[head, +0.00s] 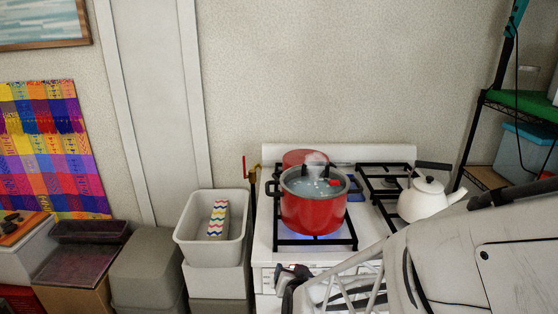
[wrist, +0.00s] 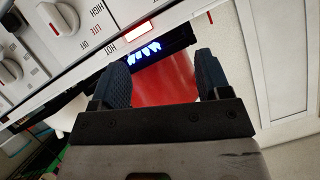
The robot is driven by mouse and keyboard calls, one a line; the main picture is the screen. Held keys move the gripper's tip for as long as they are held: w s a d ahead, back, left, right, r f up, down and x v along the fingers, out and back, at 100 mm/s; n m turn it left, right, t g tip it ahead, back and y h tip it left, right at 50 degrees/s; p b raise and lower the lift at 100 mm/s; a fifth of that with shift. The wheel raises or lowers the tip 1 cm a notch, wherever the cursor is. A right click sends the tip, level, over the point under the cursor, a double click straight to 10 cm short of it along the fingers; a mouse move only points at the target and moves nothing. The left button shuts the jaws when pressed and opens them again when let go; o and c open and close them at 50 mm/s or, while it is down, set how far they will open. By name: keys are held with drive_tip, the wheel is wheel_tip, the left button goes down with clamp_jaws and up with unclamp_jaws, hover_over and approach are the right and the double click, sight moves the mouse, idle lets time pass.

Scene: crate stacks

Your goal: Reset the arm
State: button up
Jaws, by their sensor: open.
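My gripper (head: 291,275) is in front of the stove's front panel, low in the head view. In the wrist view my gripper (wrist: 160,72) has its two dark fingers spread apart, with nothing held between them. My pale arm comes in from the lower right of the head view and covers the stove's front right part.
A red pot (head: 312,212) of steaming liquid stands over a blue flame on the white stove (head: 262,232). A white kettle (head: 424,200) stands right. A grey crate (head: 183,248) holding a zigzag-patterned box (head: 218,220) tops a stack at left. Stove knobs (wrist: 54,18) are close to my gripper.

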drive_tip(key=s+d+r+n+g+h, duration=0.1)
drive_tip(key=s+d+r+g, duration=0.4)
drive_tip(key=s+d+r, duration=0.2)
drive_tip(key=s+d+r+n+g+h, duration=0.1)
drive_tip(key=s+d+r+g, duration=0.4)
drive_tip(key=s+d+r, duration=0.3)
drive_tip(key=s+r, duration=0.4)
drive_tip(key=s, duration=0.3)
drive_tip(key=shift+s+r, duration=0.2)
